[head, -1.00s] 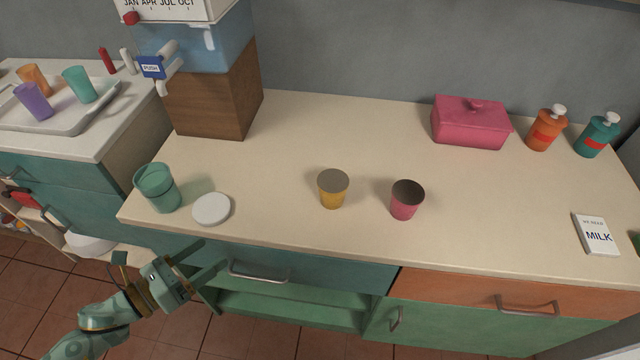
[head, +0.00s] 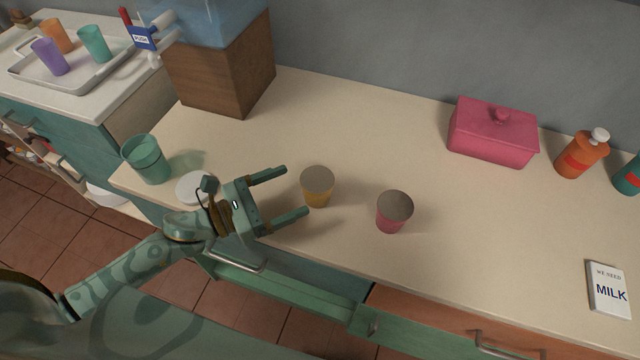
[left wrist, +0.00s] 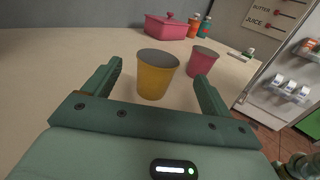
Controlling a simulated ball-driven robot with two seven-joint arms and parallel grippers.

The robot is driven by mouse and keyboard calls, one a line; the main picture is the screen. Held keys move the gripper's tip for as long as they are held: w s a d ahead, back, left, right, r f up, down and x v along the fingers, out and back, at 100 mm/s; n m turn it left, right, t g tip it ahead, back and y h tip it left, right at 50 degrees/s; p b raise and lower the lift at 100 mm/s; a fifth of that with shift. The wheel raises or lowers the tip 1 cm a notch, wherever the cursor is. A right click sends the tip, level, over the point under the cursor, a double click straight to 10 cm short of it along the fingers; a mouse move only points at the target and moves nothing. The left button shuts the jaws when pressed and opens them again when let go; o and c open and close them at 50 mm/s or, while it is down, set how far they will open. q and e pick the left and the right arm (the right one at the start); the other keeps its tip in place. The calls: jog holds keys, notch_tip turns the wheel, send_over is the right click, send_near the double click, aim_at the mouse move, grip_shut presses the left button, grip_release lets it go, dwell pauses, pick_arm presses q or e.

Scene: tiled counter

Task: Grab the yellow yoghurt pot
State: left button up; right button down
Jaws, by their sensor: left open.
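The yellow yoghurt pot (head: 318,188) stands upright on the counter, with a greyish top. A pink pot (head: 393,212) stands to its right. My left gripper (head: 297,192) is open just left of the yellow pot, its two fingers pointing toward it. In the left wrist view the yellow pot (left wrist: 156,76) shows between the open fingers (left wrist: 160,84), a little beyond or level with the tips; I cannot tell exactly. The pink pot (left wrist: 202,61) is behind it to the right.
A wooden block (head: 225,65) and a pink lidded box (head: 492,134) stand at the back. The counter behind the pots is clear.

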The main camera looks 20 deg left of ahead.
aim_at(326, 176)
pick_arm(q)
jog(key=x, duration=0.9)
jog(key=shift+w+f, duration=0.15)
jog(key=shift+f, duration=0.15)
jog(key=c, duration=1.1)
